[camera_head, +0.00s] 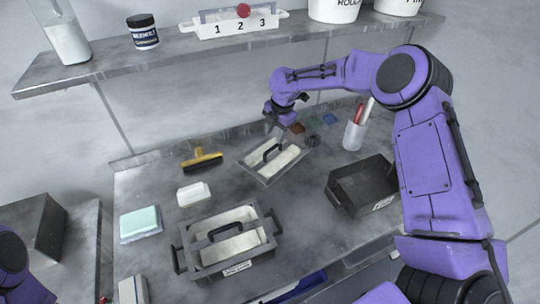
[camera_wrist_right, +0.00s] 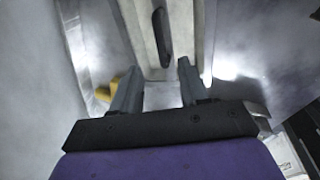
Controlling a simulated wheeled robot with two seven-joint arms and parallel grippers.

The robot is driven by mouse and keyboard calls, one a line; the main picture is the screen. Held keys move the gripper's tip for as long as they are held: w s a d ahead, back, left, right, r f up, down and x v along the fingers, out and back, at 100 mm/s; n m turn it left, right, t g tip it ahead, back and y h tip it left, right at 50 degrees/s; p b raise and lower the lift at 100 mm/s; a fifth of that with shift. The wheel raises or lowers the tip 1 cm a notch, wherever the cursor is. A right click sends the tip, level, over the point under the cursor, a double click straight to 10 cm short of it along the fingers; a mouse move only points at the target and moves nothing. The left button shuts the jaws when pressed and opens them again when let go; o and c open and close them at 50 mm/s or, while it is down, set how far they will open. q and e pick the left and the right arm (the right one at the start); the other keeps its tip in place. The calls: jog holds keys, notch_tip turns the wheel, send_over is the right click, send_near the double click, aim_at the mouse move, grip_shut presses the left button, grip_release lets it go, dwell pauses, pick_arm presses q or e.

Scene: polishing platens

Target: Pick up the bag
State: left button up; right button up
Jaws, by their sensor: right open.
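I cannot make out a clear bag in either view. Small brown (camera_head: 297,128) and blue (camera_head: 330,118) items lie at the back of the table, too small to identify. My right gripper (camera_head: 277,132) is over the far edge of a shallow tray (camera_head: 245,163) with a pale inside and a black handle. In the right wrist view my right gripper (camera_wrist_right: 158,85) is open and empty, with the black handle (camera_wrist_right: 162,38) beyond the fingertips. At the lower left only a purple part of my left arm shows; its gripper is out of view.
A larger handled tray (camera_head: 187,262) stands at the front. A dark open bin (camera_head: 340,192) and a white cup with tools (camera_head: 353,137) are at the right. A yellow brush (camera_head: 203,157), white block (camera_head: 193,194) and green sponge (camera_head: 140,223) lie left. A shelf (camera_head: 100,62) overhangs the back.

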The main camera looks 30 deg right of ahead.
aim_at(273, 147)
jog(key=f+p, duration=0.1)
jog(key=f, duration=0.2)
jog(key=w+f+p, duration=0.1)
jog(key=f, duration=0.2)
jog(key=shift+w+f, duration=0.15)
jog(key=shift+f, duration=0.2)
grip_shut()
